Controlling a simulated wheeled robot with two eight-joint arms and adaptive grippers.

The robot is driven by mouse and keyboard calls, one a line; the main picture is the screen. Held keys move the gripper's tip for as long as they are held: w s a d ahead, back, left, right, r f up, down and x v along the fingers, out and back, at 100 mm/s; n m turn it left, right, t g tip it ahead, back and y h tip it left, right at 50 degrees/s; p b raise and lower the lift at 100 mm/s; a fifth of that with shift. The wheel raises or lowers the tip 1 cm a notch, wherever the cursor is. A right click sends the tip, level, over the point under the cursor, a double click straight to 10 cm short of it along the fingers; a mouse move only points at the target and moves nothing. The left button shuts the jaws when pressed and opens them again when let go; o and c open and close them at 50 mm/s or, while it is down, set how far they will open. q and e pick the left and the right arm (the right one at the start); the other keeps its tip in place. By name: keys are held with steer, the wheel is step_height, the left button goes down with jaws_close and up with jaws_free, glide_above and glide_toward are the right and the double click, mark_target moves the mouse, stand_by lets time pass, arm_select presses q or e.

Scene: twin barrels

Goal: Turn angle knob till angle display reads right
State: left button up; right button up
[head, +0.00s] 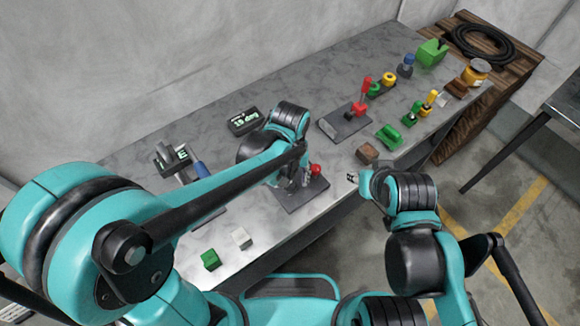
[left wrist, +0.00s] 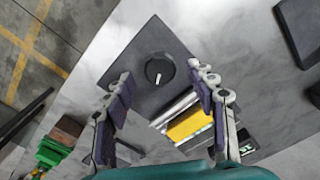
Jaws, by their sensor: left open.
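In the left wrist view a round black knob (left wrist: 160,70) with a white pointer mark sits on a dark plate (left wrist: 150,40). My left gripper (left wrist: 158,88) is open, with its fingers on either side of the knob and no visible contact. In the head view the left gripper (head: 300,178) is over the dark plate (head: 303,198), and it hides the knob. A dark display (head: 244,121) with pale green characters lies behind it; I cannot read it surely. My right gripper (head: 353,177) is beside the table's front edge; its jaws are too small to judge.
A second display (head: 182,154) stands at the left. A green cube (head: 210,260) and a white cube (head: 241,238) lie at the front. A red ball (head: 315,169) is close to my left gripper. A red-handled lever (head: 360,105) and several coloured objects stand to the right.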

arm_select(q)
step_height(320, 180, up, 10)
stand_by(0.3)
stand_by(0.5)
